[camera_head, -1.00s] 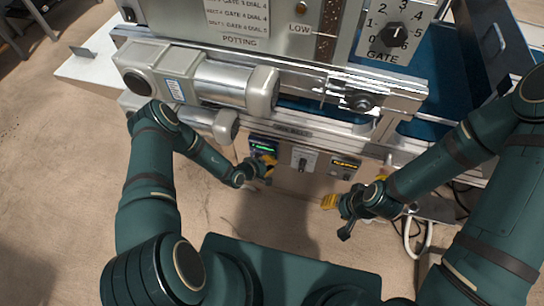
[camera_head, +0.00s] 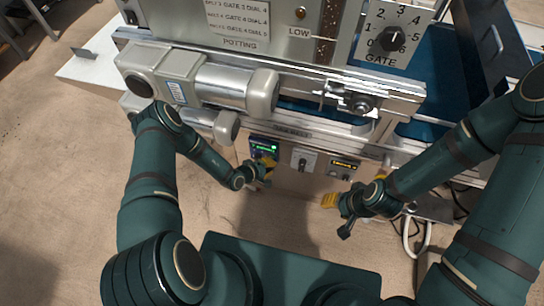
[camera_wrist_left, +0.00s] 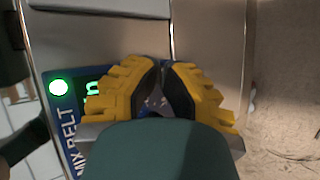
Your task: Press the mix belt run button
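The mix belt panel (camera_head: 264,147) is a small dark-blue plate with a lit green display on the machine's front. In the left wrist view the panel (camera_wrist_left: 62,118) reads "MIX BELT", and a round, bright green-white button (camera_wrist_left: 59,88) shows at its left. My left gripper (camera_head: 266,166) is at the lower part of the panel. In the left wrist view its yellow fingers (camera_wrist_left: 164,66) come together at the tips, hold nothing visible, and cover part of the display and panel. I cannot tell whether they touch it. My right gripper (camera_head: 333,200) hangs lower right, its opening unclear.
A panel with a switch (camera_head: 303,160) and a panel with a yellow display (camera_head: 343,168) sit right of the mix belt panel. A grey cylindrical motor (camera_head: 220,86) juts out above. Open floor lies left.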

